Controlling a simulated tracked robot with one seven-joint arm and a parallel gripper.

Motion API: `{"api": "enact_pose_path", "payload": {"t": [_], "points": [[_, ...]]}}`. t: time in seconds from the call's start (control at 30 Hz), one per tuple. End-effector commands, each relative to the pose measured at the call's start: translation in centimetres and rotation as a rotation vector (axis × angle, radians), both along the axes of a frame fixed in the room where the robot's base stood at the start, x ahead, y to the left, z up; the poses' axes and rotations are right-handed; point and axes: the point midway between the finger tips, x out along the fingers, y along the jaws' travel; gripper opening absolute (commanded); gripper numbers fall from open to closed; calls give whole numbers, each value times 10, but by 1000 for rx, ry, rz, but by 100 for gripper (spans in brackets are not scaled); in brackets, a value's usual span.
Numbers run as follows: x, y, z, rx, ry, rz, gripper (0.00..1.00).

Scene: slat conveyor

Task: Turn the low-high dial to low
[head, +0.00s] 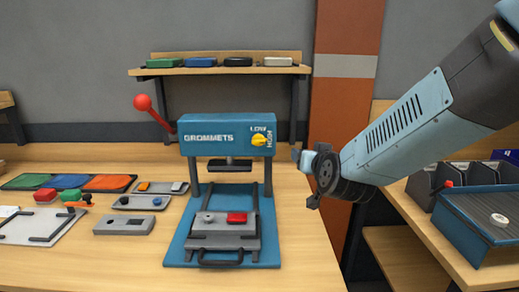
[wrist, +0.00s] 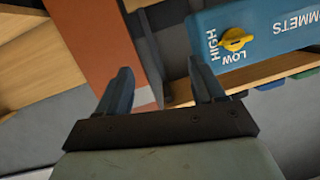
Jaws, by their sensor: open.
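The low-high dial is a yellow knob (head: 259,140) on the right front of the blue press head marked GROMMETS (head: 208,147). LOW is printed above it and HIGH runs down its right side. The wrist view shows the dial (wrist: 236,39) at the upper right, turned over, with LOW below it and HIGH at its left. Its bar lies roughly sideways there, with one end towards HIGH. My gripper (head: 305,175) is right of the press head and lower than the dial, apart from both. In the wrist view its fingers (wrist: 159,80) are spread with nothing between them.
A red-knobbed lever (head: 142,102) sticks up at the left. A shelf (head: 220,71) hangs behind. A brown post (head: 345,100) stands behind my gripper. Trays lie at left.

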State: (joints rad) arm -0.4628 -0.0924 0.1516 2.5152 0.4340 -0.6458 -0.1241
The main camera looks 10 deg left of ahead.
Motion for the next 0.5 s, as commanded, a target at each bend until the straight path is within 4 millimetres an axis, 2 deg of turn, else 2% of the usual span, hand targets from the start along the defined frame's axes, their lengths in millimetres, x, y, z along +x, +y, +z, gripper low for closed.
{"api": "enact_pose_path", "payload": {"t": [0.03,0.27,0.5], "points": [[0,16,-8,6,-33,3,68],[-9,63,-28,43,-234,-34,68],[-44,98,-48,45,-451,-80,68]]}}
